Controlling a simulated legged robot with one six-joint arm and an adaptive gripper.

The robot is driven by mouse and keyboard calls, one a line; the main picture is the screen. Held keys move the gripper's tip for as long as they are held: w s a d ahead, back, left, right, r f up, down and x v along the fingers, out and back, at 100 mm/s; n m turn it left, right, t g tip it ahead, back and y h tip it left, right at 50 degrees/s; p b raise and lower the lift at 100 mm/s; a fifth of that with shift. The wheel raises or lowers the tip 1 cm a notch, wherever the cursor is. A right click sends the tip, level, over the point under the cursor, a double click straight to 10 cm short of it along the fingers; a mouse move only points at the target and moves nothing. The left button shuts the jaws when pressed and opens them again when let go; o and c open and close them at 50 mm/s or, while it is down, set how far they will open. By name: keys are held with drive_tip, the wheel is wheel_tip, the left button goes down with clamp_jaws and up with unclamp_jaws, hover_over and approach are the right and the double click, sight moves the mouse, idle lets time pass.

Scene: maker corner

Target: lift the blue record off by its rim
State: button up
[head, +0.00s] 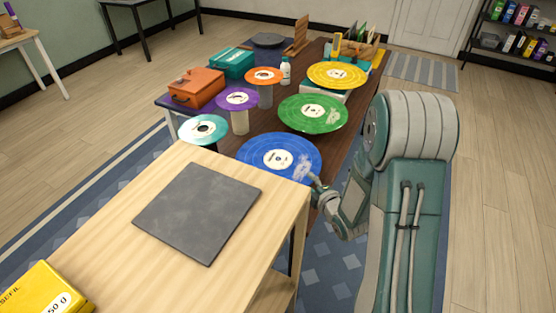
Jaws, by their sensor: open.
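The blue record (279,157) is a large flat disc with a white label, on the near end of the dark wooden table (268,122). What it rests on is hidden. My gripper (304,172) is at its right rim, with grey-white finger parts over or beside the blue edge. I cannot tell whether the fingers touch the record. My arm comes in from the right, and the fingertips are small and partly blurred against the disc.
A green record (325,118) and a yellow record (337,75) lie behind. Purple (237,98), orange (264,75) and teal (203,129) discs stand raised at left. A pale wooden stand (120,200) with a bare dark grey mat (198,210) is in front.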

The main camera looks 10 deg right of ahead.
drive_tip(key=s+f+n, duration=0.1)
drive_tip(key=s+f+t+y, duration=0.1)
drive_tip(key=f, duration=0.1)
drive_tip(key=s+f+n+t+y, duration=0.1)
drive_tip(key=f, duration=0.1)
drive_tip(key=shift+a+f+n, duration=0.25)
drive_tip(key=shift+a+n, duration=0.05)
drive_tip(key=shift+a, duration=0.05)
drive_tip(key=shift+s+f+t, duration=0.25)
drive_tip(key=shift+t, duration=0.05)
drive_tip(key=x, duration=1)
drive_tip(key=shift+w+a+r, duration=0.25)
drive_tip(key=shift+w+a, duration=0.05)
clamp_jaws()
